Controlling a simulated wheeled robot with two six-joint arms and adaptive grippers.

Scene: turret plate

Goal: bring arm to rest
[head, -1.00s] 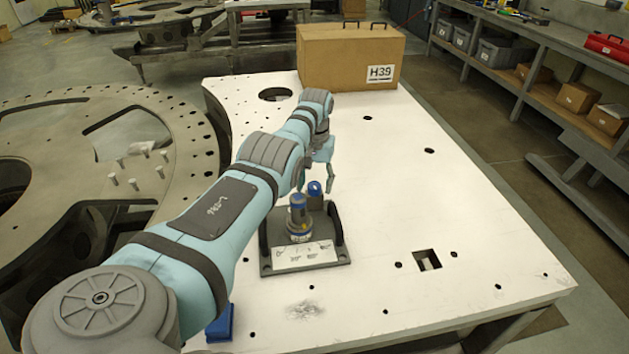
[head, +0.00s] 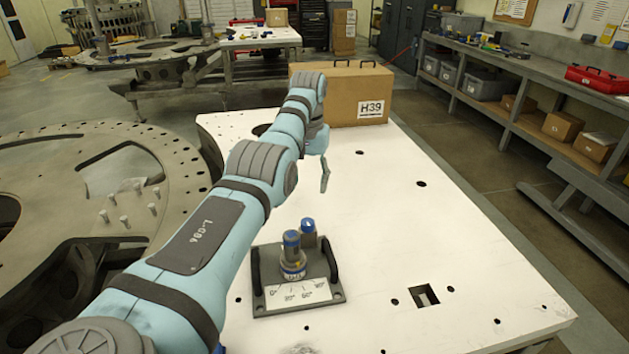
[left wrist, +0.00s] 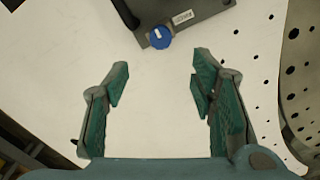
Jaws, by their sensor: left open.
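My left arm reaches in from the left in the head view. Its gripper (head: 324,172) hangs above the white plate, behind the dial fixture and partly hidden by my arm. In the left wrist view the gripper (left wrist: 155,85) is open, with nothing between its fingers. The dial fixture (head: 298,292) has a grey base, two dark handles, an angle scale and two blue-topped posts. In the left wrist view the fixture base (left wrist: 205,8) and one blue knob (left wrist: 160,37) show at the top edge, apart from the fingers. My right gripper is not in view.
A cardboard box (head: 342,95) marked H39 stands at the plate's far end. The white plate (head: 400,230) is mostly clear, with small holes and a square opening (head: 425,296). A large metal ring (head: 170,160) lies at left. A shelf bench (head: 530,100) runs along the right.

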